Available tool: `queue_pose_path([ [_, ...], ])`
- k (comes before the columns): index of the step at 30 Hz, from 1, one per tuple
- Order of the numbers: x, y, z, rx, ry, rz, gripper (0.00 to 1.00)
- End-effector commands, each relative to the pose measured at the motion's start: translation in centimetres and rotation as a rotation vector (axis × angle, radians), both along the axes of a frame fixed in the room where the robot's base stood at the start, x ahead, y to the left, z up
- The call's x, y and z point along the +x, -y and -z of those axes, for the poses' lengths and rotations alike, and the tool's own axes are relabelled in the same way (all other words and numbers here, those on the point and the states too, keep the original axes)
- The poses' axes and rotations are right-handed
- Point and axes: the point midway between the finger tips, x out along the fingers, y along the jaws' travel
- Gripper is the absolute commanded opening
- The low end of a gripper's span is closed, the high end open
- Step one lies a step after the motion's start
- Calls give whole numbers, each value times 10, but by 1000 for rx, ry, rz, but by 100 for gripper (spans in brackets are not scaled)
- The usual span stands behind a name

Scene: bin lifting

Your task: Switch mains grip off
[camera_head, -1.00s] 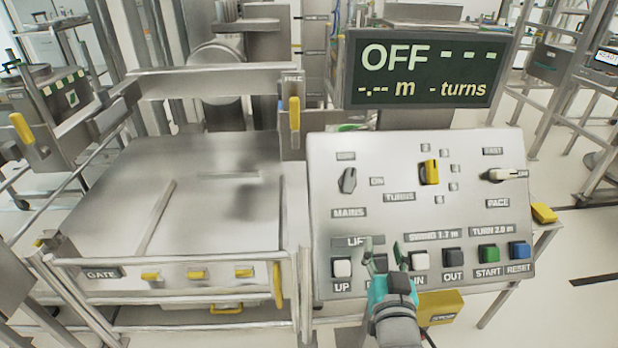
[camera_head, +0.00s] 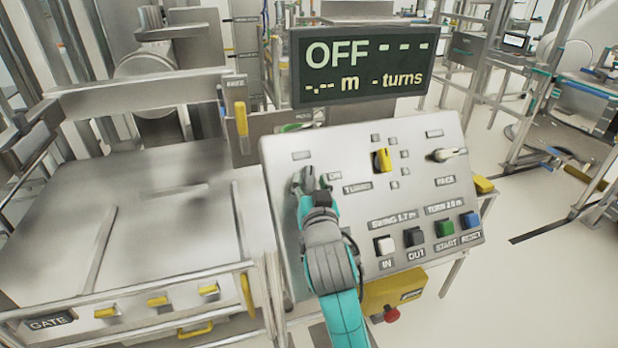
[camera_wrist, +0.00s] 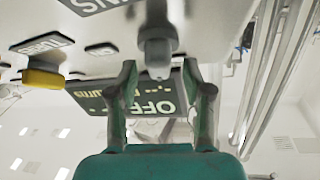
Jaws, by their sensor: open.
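The grey MAINS knob is on the upper left of the sloped control panel (camera_head: 285,225), mostly hidden behind my gripper in the head view. In the wrist view, the knob (camera_wrist: 157,50) stands at the top centre. My gripper (camera_head: 311,182) is at the knob. In the wrist view, my gripper (camera_wrist: 158,75) is open, one finger on each side of the knob's end, with a visible gap on both sides. The display (camera_head: 360,68) above the panel reads OFF, with dashes for metres and turns.
A yellow knob (camera_head: 382,160) and a pale PACE knob (camera_head: 447,155) stand to the right on the panel. IN, OUT, START and RESET buttons line its lower edge. A yellow box (camera_head: 392,290) with a red button hangs below. The gated steel platform (camera_head: 140,220) lies left.

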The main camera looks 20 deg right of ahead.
Motion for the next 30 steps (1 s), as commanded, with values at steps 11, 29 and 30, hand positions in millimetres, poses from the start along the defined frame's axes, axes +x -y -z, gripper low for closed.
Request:
queue_pose_path([
  [11,21,4,0,-1,1,0,50],
  [29,20,4,1,-26,-2,-22,2],
  [30,20,4,1,-41,-2,-36,2],
])
